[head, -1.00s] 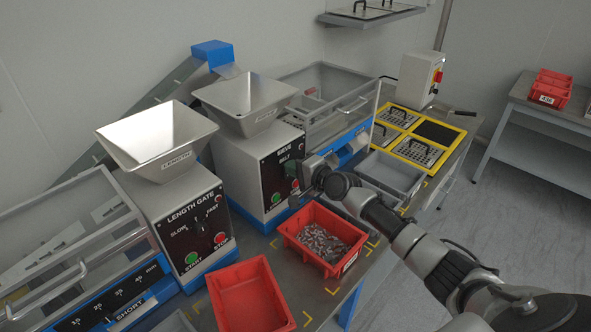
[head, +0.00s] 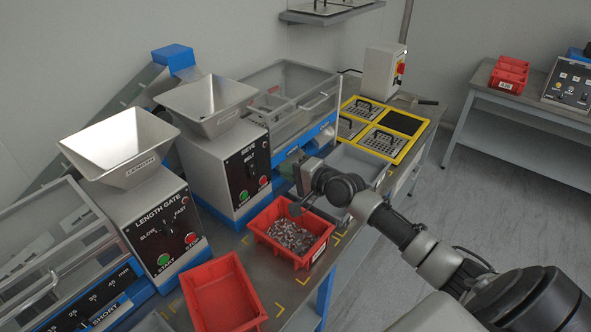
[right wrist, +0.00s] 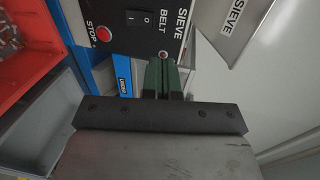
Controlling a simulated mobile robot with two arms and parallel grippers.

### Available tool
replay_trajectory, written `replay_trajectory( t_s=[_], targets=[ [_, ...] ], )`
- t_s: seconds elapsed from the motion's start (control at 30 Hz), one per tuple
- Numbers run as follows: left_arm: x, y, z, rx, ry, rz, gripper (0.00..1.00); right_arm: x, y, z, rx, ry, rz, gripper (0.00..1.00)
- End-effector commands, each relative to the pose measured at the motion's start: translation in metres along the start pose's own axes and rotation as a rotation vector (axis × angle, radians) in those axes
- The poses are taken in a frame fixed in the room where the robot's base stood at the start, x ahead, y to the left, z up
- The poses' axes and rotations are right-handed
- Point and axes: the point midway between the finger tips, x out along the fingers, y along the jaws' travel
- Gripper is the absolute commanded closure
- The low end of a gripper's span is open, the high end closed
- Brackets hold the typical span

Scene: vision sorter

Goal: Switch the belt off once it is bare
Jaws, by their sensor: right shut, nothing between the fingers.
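The sieve's black control panel (head: 247,172) faces out beneath the right-hand hopper. Its BELT rocker switch (right wrist: 139,18) shows close up in the right wrist view, between the red STOP button (right wrist: 103,33) and a small red lamp (right wrist: 163,55). Which way the rocker is pressed I cannot tell. My right gripper (head: 297,184) is to the right of the panel in the head view. In the right wrist view its green fingers (right wrist: 163,73) are shut and empty, just short of the lamp. The belt's surface cannot be made out. My left gripper is not in view.
A red bin of small metal parts (head: 309,252) stands below my right gripper. An emptier red bin (head: 195,300) is nearer, before the length gate panel (head: 160,234). A grey tray (head: 371,166) and yellow-framed trays (head: 421,142) lie behind my arm.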

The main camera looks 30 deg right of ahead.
Motion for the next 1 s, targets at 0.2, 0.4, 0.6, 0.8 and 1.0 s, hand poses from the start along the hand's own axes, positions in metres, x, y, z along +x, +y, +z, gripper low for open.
replay_trajectory(
  t_s=[0.2,0.4,0.6,0.8,1.0],
  targets=[
    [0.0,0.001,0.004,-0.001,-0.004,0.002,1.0,-0.019,-0.004,0.0,-0.001,0.0,0.001,1.0],
    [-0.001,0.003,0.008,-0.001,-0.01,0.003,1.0,-0.021,-0.005,0.0,0.0,0.0,0.0,1.0],
    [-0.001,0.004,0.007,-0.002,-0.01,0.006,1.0,-0.02,-0.005,0.0,0.0,0.0,0.0,1.0],
    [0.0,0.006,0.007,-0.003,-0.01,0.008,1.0,-0.02,-0.004,0.002,-0.004,-0.003,0.003,1.0],
    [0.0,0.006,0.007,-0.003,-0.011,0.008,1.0,-0.03,0.037,0.056,-0.183,-0.095,0.126,1.0]
  ],
)
